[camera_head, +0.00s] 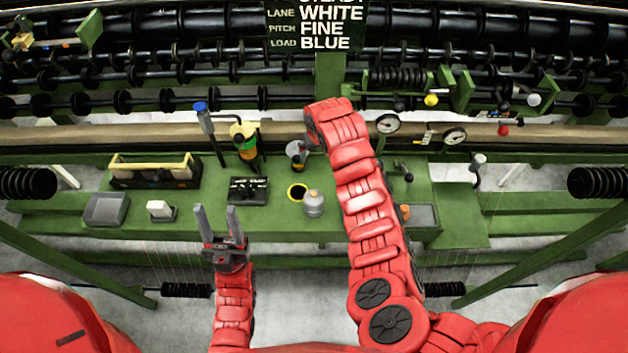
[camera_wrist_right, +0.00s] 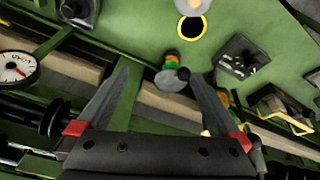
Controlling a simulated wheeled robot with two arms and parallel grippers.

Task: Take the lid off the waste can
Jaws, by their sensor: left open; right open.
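A small can (camera_head: 298,164) with green and orange on its body stands at the back of the green bench; I take it for the waste can. Its grey round lid (camera_head: 295,148) is on top and also shows in the right wrist view (camera_wrist_right: 172,80), with a dark knob. My right gripper (camera_head: 307,143) is at the lid, partly hidden by its own arm. In the right wrist view its open fingers (camera_wrist_right: 160,73) lie either side of the lid; I cannot tell whether they touch it. My left gripper (camera_head: 215,209) is open and empty at the bench's front.
A yellow-rimmed hole (camera_head: 297,192) and a grey canister (camera_head: 314,205) are in front of the can. A yellow-topped item (camera_head: 243,138) and a blue-knobbed lever (camera_head: 203,115) stand to its left.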

